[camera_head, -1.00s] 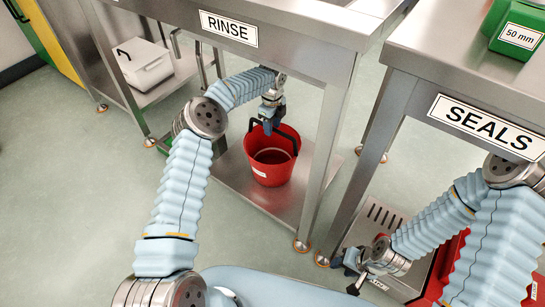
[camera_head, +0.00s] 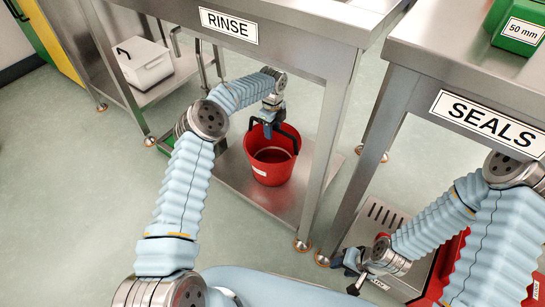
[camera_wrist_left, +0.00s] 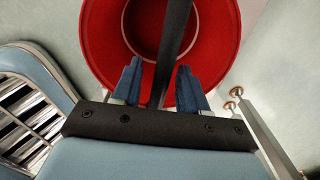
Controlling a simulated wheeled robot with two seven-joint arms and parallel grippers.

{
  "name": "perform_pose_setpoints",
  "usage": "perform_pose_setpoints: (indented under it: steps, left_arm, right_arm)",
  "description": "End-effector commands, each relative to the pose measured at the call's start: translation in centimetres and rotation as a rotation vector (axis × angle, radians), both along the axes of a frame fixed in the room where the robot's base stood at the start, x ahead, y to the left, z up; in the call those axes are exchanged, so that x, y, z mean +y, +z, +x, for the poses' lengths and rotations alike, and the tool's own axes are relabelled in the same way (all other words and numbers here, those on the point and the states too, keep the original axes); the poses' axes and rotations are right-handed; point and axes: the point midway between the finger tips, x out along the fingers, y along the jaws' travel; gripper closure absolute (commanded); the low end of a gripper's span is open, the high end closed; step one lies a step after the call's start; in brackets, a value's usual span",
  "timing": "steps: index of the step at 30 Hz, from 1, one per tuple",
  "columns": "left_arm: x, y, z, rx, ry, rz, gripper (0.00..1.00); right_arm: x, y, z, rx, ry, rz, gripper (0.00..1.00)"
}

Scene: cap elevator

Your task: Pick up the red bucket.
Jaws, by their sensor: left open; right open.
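The red bucket (camera_head: 272,166) stands upright on the metal lower shelf under the table marked RINSE. Its black handle (camera_head: 287,137) is raised. My left gripper (camera_head: 269,129) is at the handle over the bucket's back rim. In the left wrist view the open blue fingers (camera_wrist_left: 160,88) sit on either side of the dark handle bar (camera_wrist_left: 172,50), with gaps showing, and the red bucket (camera_wrist_left: 97,30) lies beyond. My right gripper (camera_head: 350,275) is low at the right, beside the SEALS table, far from the bucket; its fingers are small in view.
The RINSE table (camera_head: 300,48) and its legs stand close around the bucket and my left arm. A white container (camera_head: 143,64) sits on the lower shelf at the left. The SEALS table (camera_head: 440,70) is at the right. Floor at the left is clear.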

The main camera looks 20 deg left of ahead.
Motion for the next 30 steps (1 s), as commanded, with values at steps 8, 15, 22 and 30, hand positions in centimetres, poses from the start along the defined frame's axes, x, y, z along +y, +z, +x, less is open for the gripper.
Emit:
perform_pose_setpoints:
  steps: [8, 15, 22, 30]
  left_arm:
    - [-0.01, 0.02, 0.01, 0.000, 0.000, 0.000, 0.64]
    - [-0.01, 0.02, 0.01, 0.000, 0.000, 0.000, 1.00]
    - [-0.01, 0.02, 0.01, 0.000, 0.000, 0.000, 1.00]
    - [-0.02, 0.18, 0.03, -0.002, 0.000, -0.001, 1.00]
  right_arm:
    - [0.00, 0.00, 0.00, 0.000, 0.000, 0.000, 0.57]
    - [0.00, 0.00, 0.00, 0.000, 0.000, 0.000, 0.57]
    - [0.00, 0.00, 0.00, 0.000, 0.000, 0.000, 0.57]
    - [0.00, 0.11, 0.00, 0.000, 0.000, 0.000, 0.57]
